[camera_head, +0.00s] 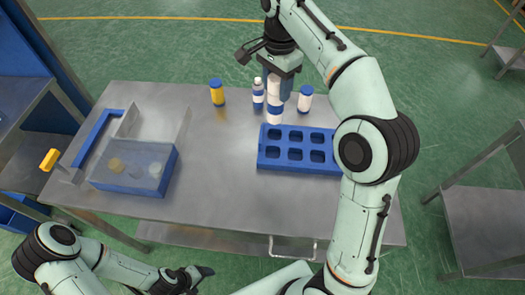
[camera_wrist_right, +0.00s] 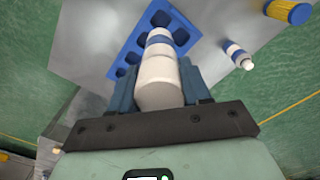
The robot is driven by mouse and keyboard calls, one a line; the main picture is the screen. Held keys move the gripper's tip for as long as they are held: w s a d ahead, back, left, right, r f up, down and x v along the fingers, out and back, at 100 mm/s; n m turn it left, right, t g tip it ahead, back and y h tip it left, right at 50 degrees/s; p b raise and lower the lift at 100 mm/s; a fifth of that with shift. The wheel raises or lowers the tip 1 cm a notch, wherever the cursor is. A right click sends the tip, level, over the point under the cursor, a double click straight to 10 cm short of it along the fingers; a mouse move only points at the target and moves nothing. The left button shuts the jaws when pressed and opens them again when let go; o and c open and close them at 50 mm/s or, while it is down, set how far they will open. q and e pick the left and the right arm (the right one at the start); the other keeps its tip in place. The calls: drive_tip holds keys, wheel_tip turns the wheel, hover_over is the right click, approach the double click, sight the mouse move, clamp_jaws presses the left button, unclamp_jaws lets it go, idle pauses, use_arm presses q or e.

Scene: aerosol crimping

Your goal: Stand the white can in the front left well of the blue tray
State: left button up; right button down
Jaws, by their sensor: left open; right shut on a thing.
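The white can (camera_head: 275,108) with blue banding is held upright between the fingers of my right gripper (camera_head: 278,84), behind the blue tray (camera_head: 285,165). In the right wrist view the can (camera_wrist_right: 158,88) sits between both fingers of the gripper (camera_wrist_right: 160,75), its far end overlapping the tray (camera_wrist_right: 122,47) in the picture. I cannot tell how high its base is above the table. The tray's visible wells look empty; its right end is hidden by my right arm. My left gripper (camera_head: 201,275) is open and empty, in front of the table.
A yellow can (camera_head: 217,94), a white bottle with a blue band (camera_head: 258,95) and a white can with a blue cap (camera_head: 305,99) stand behind the tray. A clear-walled blue box (camera_head: 133,187) is on the left. The table (camera_head: 215,150) between box and tray is clear.

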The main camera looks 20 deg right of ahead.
sight(277, 116)
drive_tip(key=shift+w+f+m, duration=0.15)
drive_tip(key=shift+f+m, duration=0.05)
drive_tip(key=shift+m, duration=0.1)
drive_tip(key=f+b, duration=0.1)
drive_tip(key=f, duration=0.2)
drive_tip(key=f+b, duration=0.1)
drive_tip(key=f, duration=0.3)
drive_tip(key=f+b, duration=0.1)
drive_tip(key=f, duration=0.2)
drive_tip(key=shift+s+d+f, duration=0.15)
drive_tip(key=shift+s, duration=0.25)
use_arm(q)
drive_tip(key=s+f+b, duration=0.2)
drive_tip(key=s+f, duration=0.4)
drive_tip(key=shift+f+g, duration=0.2)
drive_tip(key=shift+g, duration=0.1)
use_arm(e)
wheel_tip(277, 116, down, 9)
drive_tip(key=shift+w+f, duration=0.15)
drive_tip(key=shift+w, duration=0.15)
use_arm(q)
drive_tip(key=shift+s, duration=0.1)
use_arm(e)
drive_tip(key=shift+f, duration=0.15)
drive_tip(key=c, duration=0.5)
unclamp_jaws()
use_arm(q)
drive_tip(key=shift+f, duration=0.1)
